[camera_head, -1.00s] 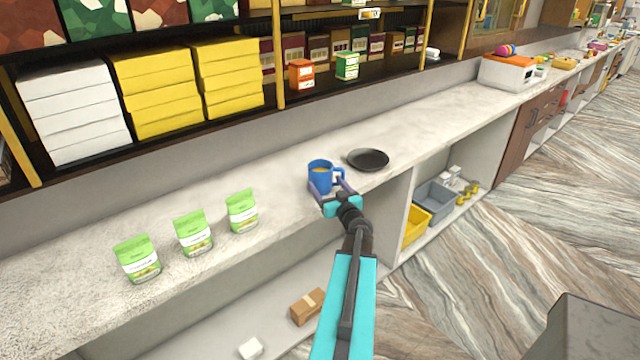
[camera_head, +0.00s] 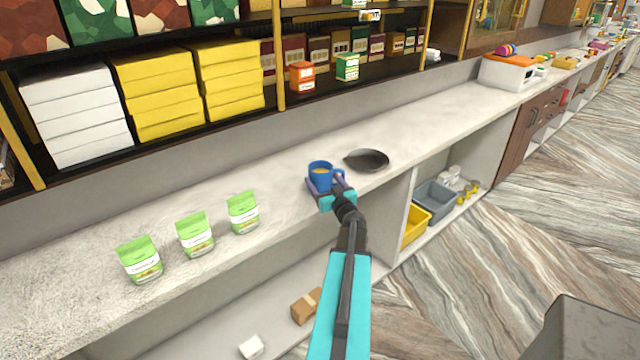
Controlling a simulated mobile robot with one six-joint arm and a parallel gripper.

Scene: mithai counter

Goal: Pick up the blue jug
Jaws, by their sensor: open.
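The blue jug (camera_head: 319,174) stands upright on the pale stone counter (camera_head: 270,180), with an orange-yellow content showing at its top and its handle to the right. My gripper (camera_head: 325,183) is open at the near side of the jug. One purple finger is at the jug's left and the other at its right, below the handle. The lower part of the jug is partly hidden by the gripper. I cannot tell whether the fingers touch it.
A dark shallow pan (camera_head: 368,160) lies close to the right of the jug. Several green-and-white packets, the nearest to the jug being this packet (camera_head: 243,213), stand to the left. Shelves with yellow boxes (camera_head: 230,80) rise behind. The counter between packets and jug is clear.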

